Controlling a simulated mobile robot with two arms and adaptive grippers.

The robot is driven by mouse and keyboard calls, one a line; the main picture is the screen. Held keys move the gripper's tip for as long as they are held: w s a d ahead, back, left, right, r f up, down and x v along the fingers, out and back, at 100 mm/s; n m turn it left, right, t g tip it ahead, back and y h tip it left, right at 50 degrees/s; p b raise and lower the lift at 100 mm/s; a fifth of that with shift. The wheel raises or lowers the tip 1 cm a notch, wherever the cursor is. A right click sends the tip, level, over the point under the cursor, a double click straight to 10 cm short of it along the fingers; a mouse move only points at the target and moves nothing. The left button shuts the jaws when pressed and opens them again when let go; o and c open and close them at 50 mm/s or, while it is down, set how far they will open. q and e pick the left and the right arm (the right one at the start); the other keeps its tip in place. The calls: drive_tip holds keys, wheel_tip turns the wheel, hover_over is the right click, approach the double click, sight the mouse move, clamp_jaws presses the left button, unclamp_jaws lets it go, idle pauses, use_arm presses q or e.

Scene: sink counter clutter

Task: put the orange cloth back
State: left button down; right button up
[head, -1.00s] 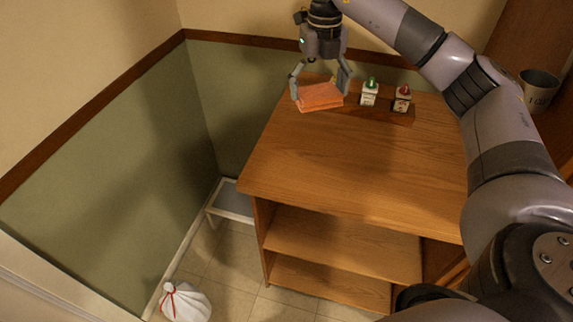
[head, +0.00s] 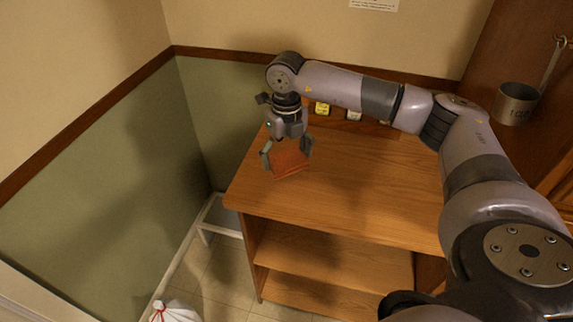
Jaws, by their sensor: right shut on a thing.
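The orange cloth (head: 291,165), a folded square, is in the head view at the left back part of the wooden counter top (head: 350,195). My right gripper (head: 287,157) points down over it, its two fingers at opposite sides of the cloth, shut on it. The cloth looks slightly tilted; I cannot tell how far it is above the wood. My left gripper is not in view.
Small containers stand along the back, a yellow one (head: 322,108) and a white one (head: 353,114), partly behind my right arm. A low white-framed bench (head: 222,230) and white bag (head: 176,312) are left below. The front counter is clear.

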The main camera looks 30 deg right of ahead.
sight(286, 168)
wheel_tip(286, 168, down, 4)
drive_tip(key=shift+f+p, duration=0.25)
drive_tip(key=shift+p, duration=0.15)
drive_tip(key=o, duration=1)
drive_tip(key=shift+f, duration=0.15)
drive_tip(key=shift+o, duration=0.2)
